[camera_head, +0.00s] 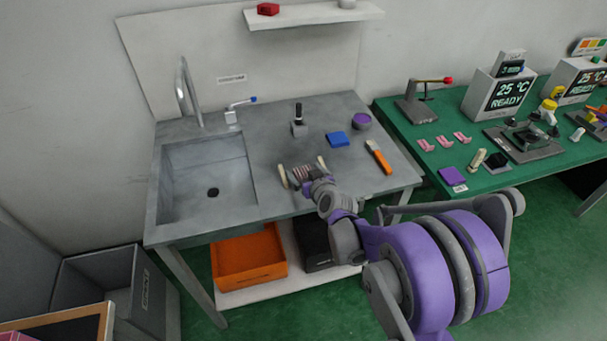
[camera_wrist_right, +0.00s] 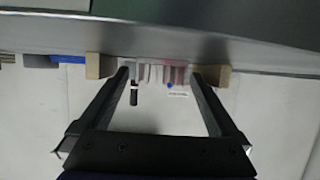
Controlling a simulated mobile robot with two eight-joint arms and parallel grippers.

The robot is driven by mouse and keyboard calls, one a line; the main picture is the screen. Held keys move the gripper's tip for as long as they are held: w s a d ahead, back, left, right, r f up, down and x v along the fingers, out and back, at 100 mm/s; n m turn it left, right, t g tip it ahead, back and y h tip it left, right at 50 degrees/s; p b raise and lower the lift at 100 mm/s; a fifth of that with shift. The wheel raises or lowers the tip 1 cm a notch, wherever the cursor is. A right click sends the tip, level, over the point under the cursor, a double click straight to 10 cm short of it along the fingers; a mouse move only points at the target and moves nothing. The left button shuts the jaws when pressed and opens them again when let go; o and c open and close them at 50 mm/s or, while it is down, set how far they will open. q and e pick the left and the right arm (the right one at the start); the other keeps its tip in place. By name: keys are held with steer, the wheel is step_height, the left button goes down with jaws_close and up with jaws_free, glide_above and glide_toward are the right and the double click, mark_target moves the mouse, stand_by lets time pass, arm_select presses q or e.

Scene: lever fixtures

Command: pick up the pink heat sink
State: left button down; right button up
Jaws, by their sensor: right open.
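The pink heat sink (camera_head: 302,174) appears as a small finned, pinkish-grey block on the grey counter's front part, right of the sink. My right gripper (camera_head: 303,171) is open, with one pale fingertip on each side of it. In the right wrist view the finned heat sink (camera_wrist_right: 160,73) also shows between the two beige fingertips of the right gripper (camera_wrist_right: 157,71), pinker toward its right side. A small gap seems to show at the fingers; contact cannot be told. My left gripper is not in view.
The grey counter (camera_head: 275,140) holds a sink basin (camera_head: 205,180), a black-handled lever (camera_head: 298,122), a blue block (camera_head: 337,139), a purple bowl (camera_head: 361,121) and an orange-handled tool (camera_head: 378,157). A green table (camera_head: 400,112) at right carries several small pink parts (camera_head: 443,142) and devices.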

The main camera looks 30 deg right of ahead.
steer(key=shift+w+f, duration=0.15)
steer(key=shift+w, duration=0.2)
steer(key=shift+c, duration=0.3)
steer(key=c, duration=1.4)
